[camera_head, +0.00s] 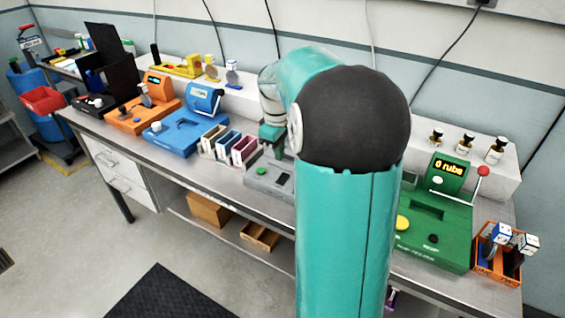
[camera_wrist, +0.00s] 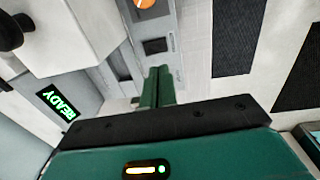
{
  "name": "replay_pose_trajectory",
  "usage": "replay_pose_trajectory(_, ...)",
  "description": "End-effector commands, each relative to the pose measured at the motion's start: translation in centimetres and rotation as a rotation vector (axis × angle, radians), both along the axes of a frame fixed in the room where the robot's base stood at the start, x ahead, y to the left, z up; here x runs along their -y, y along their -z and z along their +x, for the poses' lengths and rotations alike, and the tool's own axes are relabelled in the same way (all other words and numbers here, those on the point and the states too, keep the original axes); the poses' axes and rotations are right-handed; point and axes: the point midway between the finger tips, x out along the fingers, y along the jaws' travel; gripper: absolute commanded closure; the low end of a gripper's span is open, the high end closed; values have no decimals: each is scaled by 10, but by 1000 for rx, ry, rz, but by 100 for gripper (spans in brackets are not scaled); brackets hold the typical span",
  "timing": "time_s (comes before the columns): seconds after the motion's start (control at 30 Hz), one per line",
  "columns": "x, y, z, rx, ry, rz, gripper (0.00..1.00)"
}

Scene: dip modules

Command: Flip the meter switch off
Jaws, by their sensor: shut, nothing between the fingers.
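In the wrist view a grey panel (camera_wrist: 178,78) carries a black rocker switch (camera_wrist: 155,46) with a small label beside it, and an orange knob (camera_wrist: 144,4). I take this as the meter switch; whether it is on or off cannot be told. My gripper (camera_wrist: 157,73) is shut and empty, its green fingertips just below the switch in the picture, seemingly apart from it. A lit display (camera_wrist: 58,103) reads READY at the left. In the head view my arm covers the middle of the bench and my fingertips are hidden.
The bench (camera_head: 232,185) holds an orange device (camera_head: 143,115), a blue device (camera_head: 180,130), bins (camera_head: 228,147) and a grey box with a green button (camera_head: 262,186). Right of my arm stand a green device (camera_head: 436,235) and an orange holder (camera_head: 497,267).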

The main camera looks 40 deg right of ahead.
Motion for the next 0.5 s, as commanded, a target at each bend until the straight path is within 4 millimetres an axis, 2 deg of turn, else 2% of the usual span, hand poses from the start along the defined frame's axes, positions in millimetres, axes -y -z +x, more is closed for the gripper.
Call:
replay_pose_trajectory(0.1, -3, -24, 0, 2, 0, -2, 100)
replay_pose_trajectory(0.2, -6, -40, 0, 2, 0, -2, 100)
replay_pose_trajectory(0.33, -7, -51, -1, 0, 1, 0, 100)
replay_pose_trajectory(0.5, -7, -54, -2, 0, 1, 0, 100)
